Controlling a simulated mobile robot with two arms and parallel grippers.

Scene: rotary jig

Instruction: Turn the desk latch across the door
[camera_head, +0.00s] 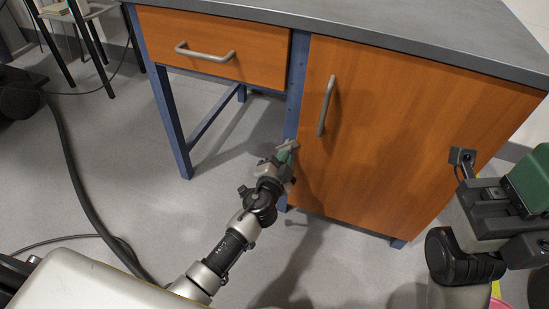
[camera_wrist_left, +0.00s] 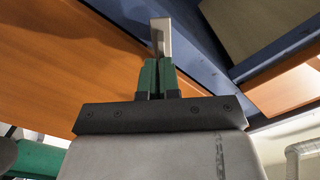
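The desk latch (camera_head: 287,145) is a small pale grey bar on the blue post at the left edge of the orange door (camera_head: 400,135). It looks tilted slightly from horizontal in the head view. In the left wrist view the latch (camera_wrist_left: 162,36) stands out beyond the fingertips, with its thin edge running down between them. My left gripper (camera_head: 283,157) is at the latch, its green fingers (camera_wrist_left: 157,76) close together and seemingly shut on it. Part of the latch is hidden by the fingers. My right gripper (camera_head: 490,205) is at the right, before the door; its fingers cannot be made out.
The door has a grey vertical handle (camera_head: 326,106). An orange drawer (camera_head: 215,47) with a handle sits left of the blue post (camera_head: 296,85), under the grey desktop (camera_head: 400,22). Open leg room and bare floor (camera_head: 110,165) lie below and left. A dark cable crosses the floor at left.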

